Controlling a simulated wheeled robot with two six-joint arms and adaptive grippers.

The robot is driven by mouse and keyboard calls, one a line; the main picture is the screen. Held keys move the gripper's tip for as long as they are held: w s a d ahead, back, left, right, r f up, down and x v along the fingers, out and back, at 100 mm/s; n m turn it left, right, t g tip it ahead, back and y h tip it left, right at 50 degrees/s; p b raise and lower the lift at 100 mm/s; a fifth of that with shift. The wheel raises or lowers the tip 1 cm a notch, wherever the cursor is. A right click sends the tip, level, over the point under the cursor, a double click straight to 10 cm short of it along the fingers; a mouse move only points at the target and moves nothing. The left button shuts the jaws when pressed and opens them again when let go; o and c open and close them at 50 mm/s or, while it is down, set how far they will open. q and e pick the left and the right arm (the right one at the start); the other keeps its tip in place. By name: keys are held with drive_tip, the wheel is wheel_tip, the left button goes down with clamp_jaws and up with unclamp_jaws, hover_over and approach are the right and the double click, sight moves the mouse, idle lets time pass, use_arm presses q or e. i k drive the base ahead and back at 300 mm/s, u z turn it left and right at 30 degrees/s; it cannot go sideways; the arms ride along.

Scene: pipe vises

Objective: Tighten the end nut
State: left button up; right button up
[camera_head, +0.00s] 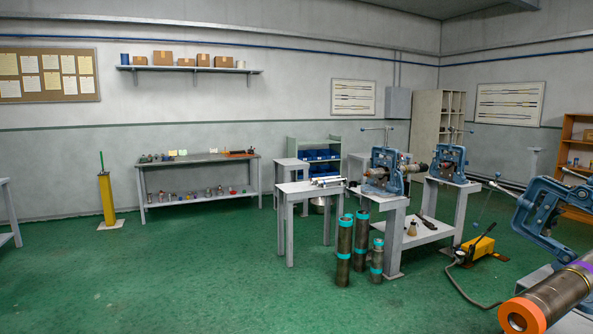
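At the lower right, a large dark metal pipe (558,294) extends out of the frame, with an orange ring (523,316) around its near end and a purple band. A blue vise (540,205) stands behind it, cut off by the right edge. Farther back, two blue vises, one on the left (383,170) and one on the right (449,160), stand on grey stands with a brownish metal piece (414,168) between them. I cannot tell which part is the end nut. Neither gripper is in view.
Several dark pipes with teal rings (344,250) stand on the floor before a small grey table (310,187). A yellow pump (482,246) with a hose lies on the floor at right. A workbench (198,162) lines the back wall.

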sight(372, 172)
drive_tip(key=u, duration=0.5)
drive_tip(key=i, duration=1)
drive_tip(key=u, duration=0.6)
drive_tip(key=i, duration=4.25)
drive_tip(key=z, duration=0.4)
drive_tip(key=i, duration=1)
drive_tip(key=z, duration=1.65)
drive_tip(key=i, duration=0.95)
drive_tip(key=z, duration=0.95)
drive_tip(key=i, duration=0.35)
drive_tip(key=k, duration=0.35)
drive_tip(key=z, duration=0.6)
